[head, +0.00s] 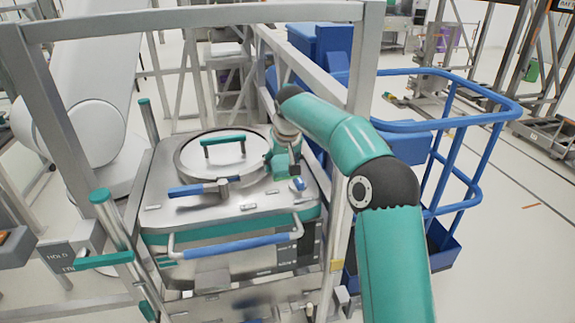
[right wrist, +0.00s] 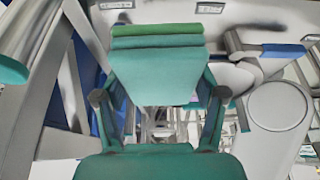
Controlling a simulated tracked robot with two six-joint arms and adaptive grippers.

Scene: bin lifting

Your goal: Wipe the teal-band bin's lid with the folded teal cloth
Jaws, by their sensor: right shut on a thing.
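The teal-band bin (head: 235,231) is a steel box with a teal strip around its upper edge, standing inside a metal frame in the head view. Its steel lid (head: 247,200) carries a raised round cover with a teal handle (head: 224,140) and a blue-gripped lever (head: 198,188). My right gripper (head: 284,165) is over the right part of the lid, beside the round cover. In the right wrist view, the folded teal cloth (right wrist: 155,72) lies between its fingers, and it is shut on the cloth. I cannot tell whether the cloth touches the lid. My left gripper is not in view.
A grey metal frame (head: 190,17) surrounds the bin, with an upright close to my right arm. A blue-railed cart (head: 482,165) stands to the right. A blue-gripped bar (head: 238,246) crosses the bin's front. Open floor lies at the far right.

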